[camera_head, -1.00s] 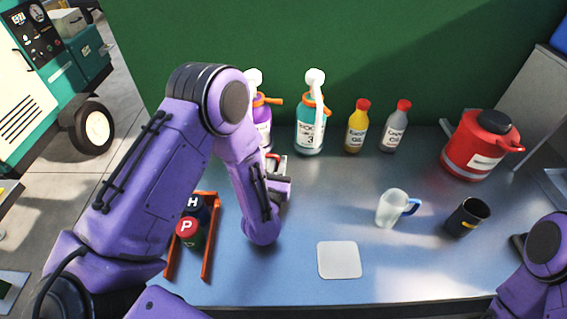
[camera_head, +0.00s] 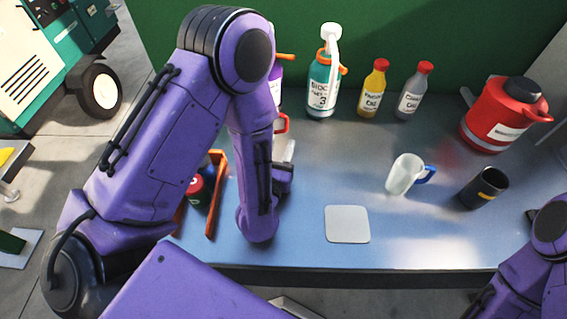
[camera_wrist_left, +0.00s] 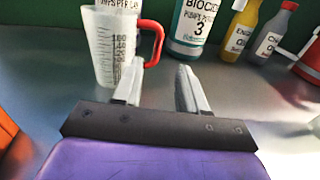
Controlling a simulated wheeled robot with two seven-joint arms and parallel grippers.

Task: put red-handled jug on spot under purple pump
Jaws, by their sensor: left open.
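The red-handled jug is mostly hidden behind my left arm in the head view, where its red handle (camera_head: 282,124) shows. In the left wrist view the clear jug (camera_wrist_left: 105,50) stands upright, handle to the right. The purple pump bottle (camera_head: 276,82) is partly hidden by my arm; in the left wrist view a labelled bottle (camera_wrist_left: 119,6) shows just behind the jug. My left gripper (camera_wrist_left: 158,84) is open and empty, a little in front of the jug, with the handle ahead of its left finger. The spot under the pump cannot be made out.
A teal pump bottle (camera_head: 323,88), yellow bottle (camera_head: 374,90) and grey bottle (camera_head: 414,92) stand behind. A blue-handled jug (camera_head: 405,174), black mug (camera_head: 484,188) and red can (camera_head: 500,118) are right. A white pad (camera_head: 347,224) lies in front. An orange rack (camera_head: 216,200) is left.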

